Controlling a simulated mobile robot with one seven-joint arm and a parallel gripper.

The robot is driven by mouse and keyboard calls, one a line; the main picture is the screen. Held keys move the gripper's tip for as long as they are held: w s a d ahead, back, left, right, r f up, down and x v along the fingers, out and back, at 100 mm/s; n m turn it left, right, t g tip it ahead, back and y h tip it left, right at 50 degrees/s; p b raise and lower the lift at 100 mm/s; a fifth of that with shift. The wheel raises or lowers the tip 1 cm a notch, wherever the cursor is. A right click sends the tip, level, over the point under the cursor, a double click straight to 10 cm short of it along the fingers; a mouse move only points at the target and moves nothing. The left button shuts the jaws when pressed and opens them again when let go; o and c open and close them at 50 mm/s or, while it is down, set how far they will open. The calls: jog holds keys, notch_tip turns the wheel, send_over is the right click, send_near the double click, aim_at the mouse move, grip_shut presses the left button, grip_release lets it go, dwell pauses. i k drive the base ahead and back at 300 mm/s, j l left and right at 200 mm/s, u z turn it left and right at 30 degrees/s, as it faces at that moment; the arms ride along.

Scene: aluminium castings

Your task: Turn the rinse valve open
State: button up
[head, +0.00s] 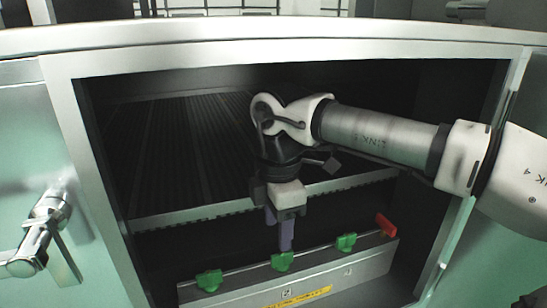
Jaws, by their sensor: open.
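A grey valve panel (352,279) sits low inside the open cabinet. It carries three green valve handles: left (209,280), middle (282,262) and right (347,242). A red handle (386,225) is at its far right end. I cannot read any marking that tells which one is the rinse valve. My gripper (280,238) points down with its purple-grey fingers open, directly above the middle green handle. The fingertips reach close to the top of that handle; I cannot tell whether they touch it. Nothing shows between the fingers.
A dark ribbed shelf (185,150) with a metal front edge (180,217) lies behind my gripper. The metal cabinet frame (90,180) surrounds the opening. A chrome lever (35,240) is on the green left panel. A yellow label (300,298) is on the valve panel.

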aim_at(387, 227)
jog(key=k, duration=1)
